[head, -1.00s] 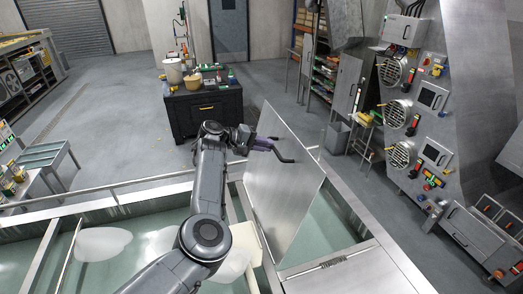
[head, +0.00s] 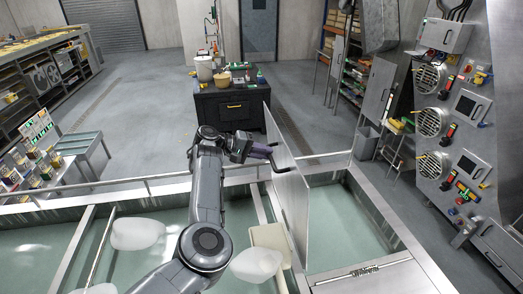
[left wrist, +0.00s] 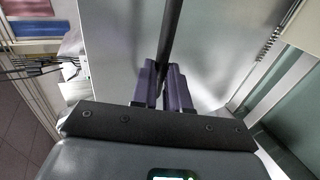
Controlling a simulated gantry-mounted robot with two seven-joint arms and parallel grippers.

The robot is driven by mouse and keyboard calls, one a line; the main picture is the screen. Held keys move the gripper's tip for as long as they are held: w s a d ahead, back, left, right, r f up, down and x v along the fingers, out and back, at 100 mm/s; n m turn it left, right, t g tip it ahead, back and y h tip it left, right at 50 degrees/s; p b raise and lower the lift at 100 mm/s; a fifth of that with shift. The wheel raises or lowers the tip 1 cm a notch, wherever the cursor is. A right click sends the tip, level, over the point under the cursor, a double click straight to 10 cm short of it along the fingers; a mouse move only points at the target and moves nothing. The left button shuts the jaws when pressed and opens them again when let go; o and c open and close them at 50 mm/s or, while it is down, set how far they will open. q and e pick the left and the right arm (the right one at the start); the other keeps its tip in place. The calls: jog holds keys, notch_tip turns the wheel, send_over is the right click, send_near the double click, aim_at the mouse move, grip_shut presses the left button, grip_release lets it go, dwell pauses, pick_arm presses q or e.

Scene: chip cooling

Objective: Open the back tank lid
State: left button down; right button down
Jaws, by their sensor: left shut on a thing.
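The back tank lid (head: 293,205) is a flat grey metal panel. It stands raised, close to upright and seen nearly edge-on in the head view. My left gripper (head: 268,156) is shut on the dark bar handle (left wrist: 170,35) on the lid's face. In the left wrist view the purple fingers (left wrist: 164,88) close around this bar, with the lid's grey face (left wrist: 215,45) behind it. Green water shows in the tank opening (head: 338,230) to the right of the lid. My right gripper is not in view.
White rounded pieces (head: 137,233) lie in the tank on the left, and another (head: 256,264) lies by my arm. A closed metal cover (head: 375,280) is at the front right. A rail (head: 150,183) runs behind the tank. A black cabinet (head: 230,108) stands beyond on open floor.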

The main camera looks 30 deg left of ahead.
pick_arm(q)
jog(key=shift+d+f, duration=0.2)
jog(key=shift+f, duration=0.25)
jog(key=shift+d+f, duration=0.2)
jog(key=shift+f, duration=0.25)
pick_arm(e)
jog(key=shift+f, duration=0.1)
pick_arm(q)
jog(key=c, duration=1.5)
grip_release()
jog(key=o, duration=0.4)
jog(key=shift+s+d+f, duration=0.1)
jog(key=shift+s+d, duration=0.1)
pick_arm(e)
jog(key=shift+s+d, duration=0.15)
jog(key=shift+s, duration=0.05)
pick_arm(q)
jog(key=shift+a+r, duration=0.1)
jog(key=shift+r, duration=0.15)
